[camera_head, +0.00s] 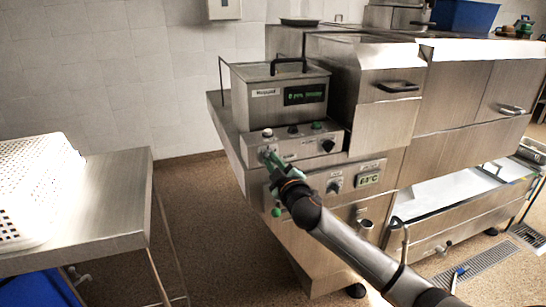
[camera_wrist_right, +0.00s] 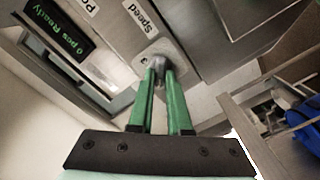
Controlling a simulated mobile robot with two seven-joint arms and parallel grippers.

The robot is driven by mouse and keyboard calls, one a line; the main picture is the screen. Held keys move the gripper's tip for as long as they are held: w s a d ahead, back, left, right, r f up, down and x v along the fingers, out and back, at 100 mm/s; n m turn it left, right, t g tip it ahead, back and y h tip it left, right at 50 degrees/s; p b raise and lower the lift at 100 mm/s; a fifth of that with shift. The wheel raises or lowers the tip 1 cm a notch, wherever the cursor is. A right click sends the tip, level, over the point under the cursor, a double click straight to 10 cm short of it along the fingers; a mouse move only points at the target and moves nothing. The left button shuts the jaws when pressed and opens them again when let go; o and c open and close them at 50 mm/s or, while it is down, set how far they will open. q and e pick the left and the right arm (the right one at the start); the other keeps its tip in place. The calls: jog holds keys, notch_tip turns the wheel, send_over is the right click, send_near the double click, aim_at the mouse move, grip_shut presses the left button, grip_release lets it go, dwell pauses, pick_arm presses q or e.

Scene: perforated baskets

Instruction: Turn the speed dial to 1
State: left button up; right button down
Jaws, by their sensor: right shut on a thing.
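My right gripper (camera_wrist_right: 160,70) has green fingers shut on the dial, one at each side. The fingertips cover part of the knob, and I cannot read which number it points to. My left gripper is not in view.
A black knob (camera_head: 327,146) and several buttons sit on the same panel. A steel table (camera_head: 118,200) with a white perforated basket (camera_head: 38,190) stands at left, with open floor between.

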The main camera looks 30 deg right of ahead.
jog(key=shift+n+p, duration=0.5)
jog(key=shift+n, duration=0.7)
jog(key=c, duration=0.9)
grip_release()
jog(key=shift+o, duration=0.2)
jog(key=v, duration=1.2)
jog(key=shift+s+b, duration=0.3)
jog(key=shift+b, duration=0.15)
jog(key=shift+f, duration=0.1)
